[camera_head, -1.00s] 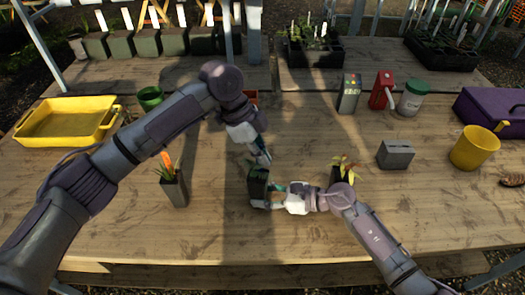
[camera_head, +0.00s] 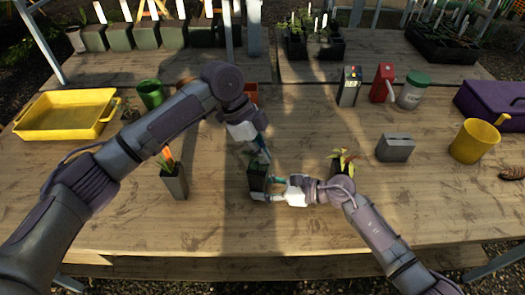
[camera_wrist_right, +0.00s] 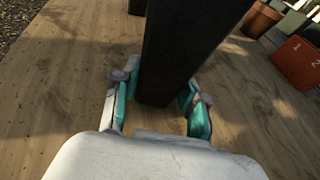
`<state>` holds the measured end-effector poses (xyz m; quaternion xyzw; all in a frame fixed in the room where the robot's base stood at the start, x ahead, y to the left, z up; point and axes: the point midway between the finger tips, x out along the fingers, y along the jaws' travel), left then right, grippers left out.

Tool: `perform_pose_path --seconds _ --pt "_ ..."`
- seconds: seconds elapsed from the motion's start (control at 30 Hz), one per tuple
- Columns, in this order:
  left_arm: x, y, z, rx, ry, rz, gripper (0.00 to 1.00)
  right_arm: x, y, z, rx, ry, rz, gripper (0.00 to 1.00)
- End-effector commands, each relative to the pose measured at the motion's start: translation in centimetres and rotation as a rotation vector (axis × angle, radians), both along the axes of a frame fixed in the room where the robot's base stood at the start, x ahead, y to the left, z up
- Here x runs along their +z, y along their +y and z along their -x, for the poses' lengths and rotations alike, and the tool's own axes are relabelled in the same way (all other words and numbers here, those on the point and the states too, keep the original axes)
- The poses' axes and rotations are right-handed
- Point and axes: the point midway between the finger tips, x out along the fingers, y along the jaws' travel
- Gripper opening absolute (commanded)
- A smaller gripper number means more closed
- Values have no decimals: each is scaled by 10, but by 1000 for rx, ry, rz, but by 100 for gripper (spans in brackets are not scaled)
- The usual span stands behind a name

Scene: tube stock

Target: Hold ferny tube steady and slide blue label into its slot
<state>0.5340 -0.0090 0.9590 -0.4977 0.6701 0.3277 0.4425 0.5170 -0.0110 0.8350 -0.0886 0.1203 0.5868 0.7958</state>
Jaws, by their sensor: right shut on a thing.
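A dark, square tube (camera_head: 257,179), which I take for the ferny tube, stands upright in mid-table; it also fills the upper middle of the right wrist view (camera_wrist_right: 185,45). My right gripper (camera_head: 263,194) is shut on its lower part from the right, one teal-padded finger on each side (camera_wrist_right: 160,101). My left gripper (camera_head: 262,156) is just above the tube's top, pointing down. Its fingers and the foliage overlap there, so I cannot tell if it is shut. I cannot clearly make out the blue label or the slot.
A grey tube with an orange label (camera_head: 174,181) stands at left; a yellow-leaved plant (camera_head: 343,160) stands behind my right wrist. A grey slotted block (camera_head: 395,148) and yellow cup (camera_head: 470,142) are at right, a yellow tray (camera_head: 66,114) at left. The front table is clear.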

Motion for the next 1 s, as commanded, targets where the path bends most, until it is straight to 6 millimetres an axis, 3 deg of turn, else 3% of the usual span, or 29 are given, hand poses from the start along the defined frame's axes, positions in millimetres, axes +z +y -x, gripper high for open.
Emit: perform_pose_path --seconds 0.07,0.27,0.67,1.0 --pt "-1 0 0 0 0 1 0 -1 0 1 1 2 2 24" --pt "-1 0 0 0 0 0 34 -1 0 0 1 2 2 24" --pt "6 3 -1 1 -2 1 35 -1 0 0 1 2 2 24" --pt "67 28 -9 2 -4 1 35 -1 0 0 1 2 2 24"
